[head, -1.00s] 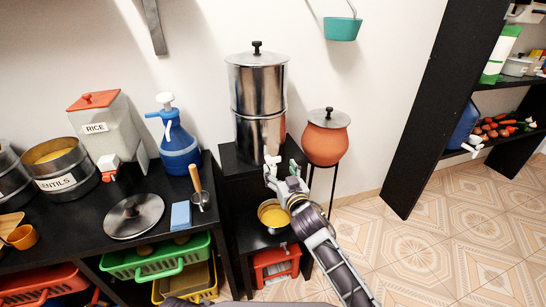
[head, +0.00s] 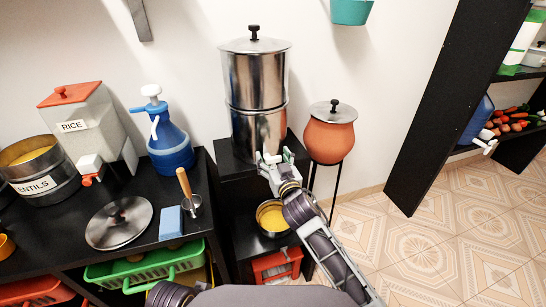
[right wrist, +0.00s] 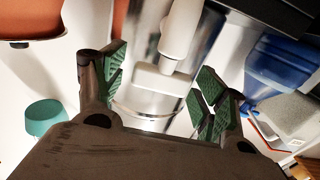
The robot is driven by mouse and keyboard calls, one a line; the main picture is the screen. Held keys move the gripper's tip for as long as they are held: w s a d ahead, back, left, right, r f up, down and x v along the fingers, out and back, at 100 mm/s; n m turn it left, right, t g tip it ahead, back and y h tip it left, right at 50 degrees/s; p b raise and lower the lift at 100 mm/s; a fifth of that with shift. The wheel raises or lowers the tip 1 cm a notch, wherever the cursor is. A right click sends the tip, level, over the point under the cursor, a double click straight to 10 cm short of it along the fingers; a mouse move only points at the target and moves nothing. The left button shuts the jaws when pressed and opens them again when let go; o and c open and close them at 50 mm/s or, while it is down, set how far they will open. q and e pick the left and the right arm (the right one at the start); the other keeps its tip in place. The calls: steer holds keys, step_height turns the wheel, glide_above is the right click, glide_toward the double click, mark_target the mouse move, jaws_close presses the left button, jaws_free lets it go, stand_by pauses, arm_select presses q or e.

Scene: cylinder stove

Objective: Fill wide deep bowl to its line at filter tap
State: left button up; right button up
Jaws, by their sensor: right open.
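The steel water filter (head: 256,95) stands on a black stand. Its white tap (right wrist: 180,30) shows in the right wrist view, between my finger pads. My right gripper (head: 275,158) is open at the lower front of the filter and hides the tap in the head view. In the right wrist view the gripper (right wrist: 158,88) has its green-padded fingers apart on either side of the tap, and I cannot tell whether they touch it. A metal bowl (head: 262,230) with yellow inside stands on the lower step below my right gripper. Its fill line cannot be made out. My left gripper is out of view.
A clay pot (head: 329,140) on a thin stand is right of the filter. The black counter at left holds a blue pump bottle (head: 170,147), a rice dispenser (head: 90,120), a lid (head: 119,222) and a blue sponge (head: 171,222). Tiled floor is free at right.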

steer(key=shift+c, duration=0.6)
steer(key=c, duration=0.9)
